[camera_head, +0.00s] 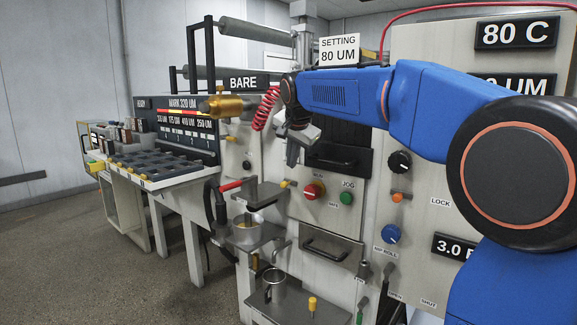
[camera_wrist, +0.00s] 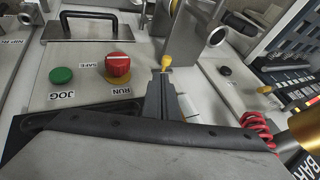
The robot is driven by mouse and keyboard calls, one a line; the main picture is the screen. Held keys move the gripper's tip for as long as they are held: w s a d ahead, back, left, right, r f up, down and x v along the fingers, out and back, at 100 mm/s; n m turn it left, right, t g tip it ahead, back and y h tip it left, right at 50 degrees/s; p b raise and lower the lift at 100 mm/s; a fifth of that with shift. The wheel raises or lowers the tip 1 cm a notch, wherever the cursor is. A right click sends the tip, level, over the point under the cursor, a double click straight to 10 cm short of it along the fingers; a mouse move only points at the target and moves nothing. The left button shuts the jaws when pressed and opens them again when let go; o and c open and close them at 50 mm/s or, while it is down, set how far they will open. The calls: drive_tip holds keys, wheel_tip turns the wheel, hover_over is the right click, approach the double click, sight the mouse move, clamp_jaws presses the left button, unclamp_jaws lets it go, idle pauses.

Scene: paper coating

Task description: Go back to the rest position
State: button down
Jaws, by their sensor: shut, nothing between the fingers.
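My gripper (camera_head: 292,158) hangs from my blue arm with its fingers pointing down, in front of the coating machine's panel. In the wrist view its dark fingers (camera_wrist: 160,82) are together, with nothing held. A small yellow knob (camera_wrist: 166,62) shows just beyond the fingertips there. In the head view the same knob (camera_head: 284,184) is below the fingertips; I cannot tell the exact gap. The red RUN knob (camera_head: 313,191) and the green JOG button (camera_head: 346,198) are to the right of the gripper.
A metal cup (camera_head: 248,226) stands on a small shelf below, and a steel mug (camera_head: 273,284) on a lower shelf. A red coiled hose (camera_head: 266,108) is close left of my wrist. A tray bench (camera_head: 165,170) stands at left. Open floor (camera_head: 80,240) is at front left.

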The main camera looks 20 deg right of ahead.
drive_tip(key=shift+s, duration=0.1)
drive_tip(key=s+d+f+n, duration=0.1)
drive_tip(key=s+f+n, duration=0.2)
drive_tip(key=s+f, duration=0.6)
drive_tip(key=s+d+f+n+g, duration=0.1)
drive_tip(key=s+f+n, duration=0.3)
drive_tip(key=s+f, duration=0.5)
drive_tip(key=s+d+f+n+g, duration=0.1)
drive_tip(key=s+d+f+n, duration=0.2)
drive_tip(key=s+f, duration=0.6)
drive_tip(key=s, duration=1.6)
drive_tip(key=shift+s+y, duration=0.15)
drive_tip(key=shift+y, duration=0.25)
drive_tip(key=shift+r, duration=0.1)
